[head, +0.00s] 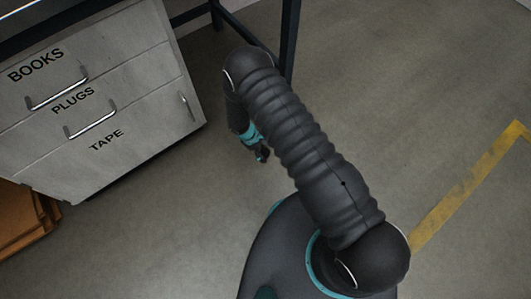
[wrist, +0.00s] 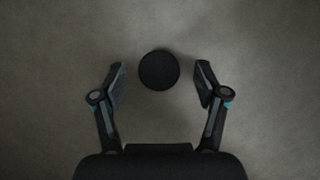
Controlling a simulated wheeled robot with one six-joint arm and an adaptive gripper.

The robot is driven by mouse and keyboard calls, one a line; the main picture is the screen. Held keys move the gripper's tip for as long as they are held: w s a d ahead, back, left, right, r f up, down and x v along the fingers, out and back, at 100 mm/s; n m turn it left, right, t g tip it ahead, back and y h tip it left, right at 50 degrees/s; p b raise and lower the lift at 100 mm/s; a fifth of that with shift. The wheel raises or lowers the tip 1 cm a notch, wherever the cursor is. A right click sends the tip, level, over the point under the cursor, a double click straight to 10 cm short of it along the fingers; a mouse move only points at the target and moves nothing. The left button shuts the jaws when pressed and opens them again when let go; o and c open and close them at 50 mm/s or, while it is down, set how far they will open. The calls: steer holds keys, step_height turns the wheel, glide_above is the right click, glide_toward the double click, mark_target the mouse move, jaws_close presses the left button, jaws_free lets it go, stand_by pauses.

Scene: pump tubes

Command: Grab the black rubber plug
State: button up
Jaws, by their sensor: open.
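The black rubber plug (wrist: 159,70) shows in the wrist view as a round black disc over the grey floor. It lies between the two fingers of my open gripper (wrist: 160,84), a little toward the upper edge of the picture from the fingertips' middle. In the head view my gripper (head: 262,154) hangs low beside the drawer cabinet, and the plug cannot be made out there.
A grey drawer cabinet (head: 150,75) with labels BOOKS, PLUGS and TAPE stands at the left. A dark table leg (head: 290,35) stands behind my arm. A brown box (head: 25,222) is at the lower left. A yellow line (head: 460,190) marks the open floor at right.

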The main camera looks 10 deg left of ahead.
steer(key=shift+d+f, duration=0.15)
steer(key=shift+f, duration=0.15)
steer(key=c, duration=1.1)
steer(key=shift+c, duration=0.2)
steer(key=shift+r, duration=0.15)
